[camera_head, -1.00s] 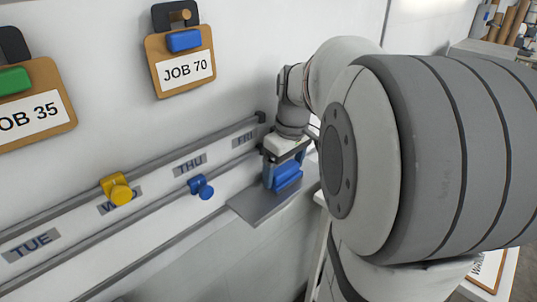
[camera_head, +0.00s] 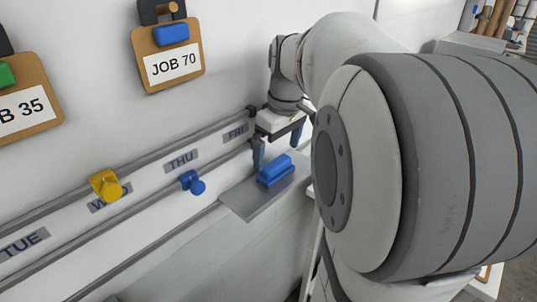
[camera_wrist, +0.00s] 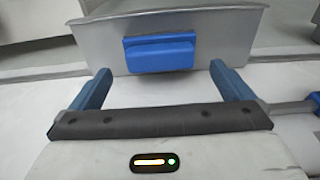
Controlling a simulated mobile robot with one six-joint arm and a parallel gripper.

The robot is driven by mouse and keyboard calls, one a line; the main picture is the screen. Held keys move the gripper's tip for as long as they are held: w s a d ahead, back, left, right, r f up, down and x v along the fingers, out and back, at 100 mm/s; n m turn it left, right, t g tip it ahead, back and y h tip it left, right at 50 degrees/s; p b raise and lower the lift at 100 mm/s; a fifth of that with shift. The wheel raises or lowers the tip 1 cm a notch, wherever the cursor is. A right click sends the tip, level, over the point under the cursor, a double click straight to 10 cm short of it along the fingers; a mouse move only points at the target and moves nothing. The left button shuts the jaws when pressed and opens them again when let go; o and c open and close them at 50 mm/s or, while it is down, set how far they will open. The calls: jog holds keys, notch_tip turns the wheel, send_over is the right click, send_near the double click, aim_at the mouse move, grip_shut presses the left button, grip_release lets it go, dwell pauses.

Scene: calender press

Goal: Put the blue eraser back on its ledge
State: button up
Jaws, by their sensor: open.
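The blue eraser (camera_head: 275,171) lies on the grey ledge (camera_head: 250,203) at the right end of the rails. In the wrist view the eraser (camera_wrist: 160,53) rests on the ledge (camera_wrist: 230,38), beyond the fingertips. My gripper (camera_head: 277,152) is open, its two blue fingers spread wide just behind and above the eraser on the wall side. In the wrist view the gap between the fingertips (camera_wrist: 161,70) is empty, and the fingers appear apart from the eraser.
A yellow knob (camera_head: 106,186) and a blue knob (camera_head: 193,182) stick out from the rails by the day labels. The JOB 70 board (camera_head: 170,65) hangs above. My large arm links fill the right side and hide what lies behind them.

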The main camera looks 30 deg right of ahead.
notch_tip(320, 180, up, 7)
jog(key=m, duration=0.2)
send_over(257, 209)
jog(key=shift+t+h, duration=0.3)
jog(key=shift+t, duration=0.1)
notch_tip(257, 209, down, 8)
jog(key=s+a+f+m+t, duration=0.1)
jog(key=s+a+f+m, duration=0.1)
jog(key=s+f, duration=0.3)
notch_tip(257, 209, down, 2)
jog(key=shift+a+f, duration=0.2)
jog(key=shift+a, duration=0.6)
jog(key=shift+s, duration=0.1)
